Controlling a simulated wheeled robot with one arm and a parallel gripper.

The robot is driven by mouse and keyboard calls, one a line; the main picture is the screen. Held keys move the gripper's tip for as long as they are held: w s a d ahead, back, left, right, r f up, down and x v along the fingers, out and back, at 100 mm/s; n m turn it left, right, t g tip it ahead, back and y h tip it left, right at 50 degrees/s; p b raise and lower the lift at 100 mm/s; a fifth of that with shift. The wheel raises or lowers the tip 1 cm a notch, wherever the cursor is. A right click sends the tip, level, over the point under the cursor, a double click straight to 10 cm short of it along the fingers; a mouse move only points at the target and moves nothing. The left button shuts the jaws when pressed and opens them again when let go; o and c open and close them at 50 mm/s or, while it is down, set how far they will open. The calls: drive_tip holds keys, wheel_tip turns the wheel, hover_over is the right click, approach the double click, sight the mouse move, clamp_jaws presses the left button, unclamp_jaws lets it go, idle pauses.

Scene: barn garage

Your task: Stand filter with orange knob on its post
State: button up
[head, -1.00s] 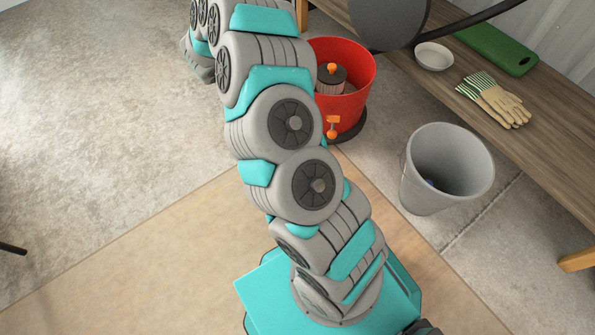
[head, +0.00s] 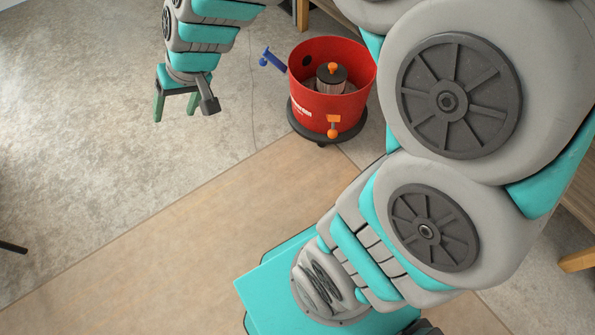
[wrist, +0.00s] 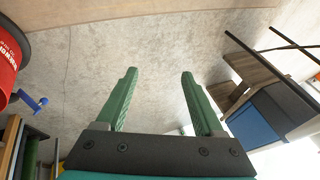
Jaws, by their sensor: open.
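The filter (head: 331,82), a grey ribbed cylinder with a dark cap and an orange knob on top, stands upright inside the round red tub (head: 308,107). Its lower part is hidden, so I cannot tell whether it sits on a post; no post shows separately. My gripper (head: 176,116) is to the left of the tub, apart from it, pointing down. Its green fingers are open and empty, which also shows in the wrist view (wrist: 158,75). The tub (wrist: 8,58) shows at the left edge there, with the filter out of sight.
The tub stands on a dark round base (head: 304,131). Bare concrete floor (head: 90,120) lies left. My arm hides much of the right side.

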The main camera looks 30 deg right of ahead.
drive_tip(key=s+d+g+h, duration=0.1)
drive_tip(key=s+d, duration=0.3)
drive_tip(key=s, duration=0.4)
drive_tip(key=s+d+f+g+h, duration=0.1)
drive_tip(key=s+d, duration=0.3)
drive_tip(key=s, duration=0.5)
drive_tip(key=s+d+g+h, duration=0.2)
drive_tip(key=s+d+g, duration=0.1)
drive_tip(key=s, duration=0.5)
drive_tip(key=shift+s+d+f+g, duration=0.2)
drive_tip(key=shift+d+f+g, duration=0.15)
drive_tip(key=shift+d, duration=0.25)
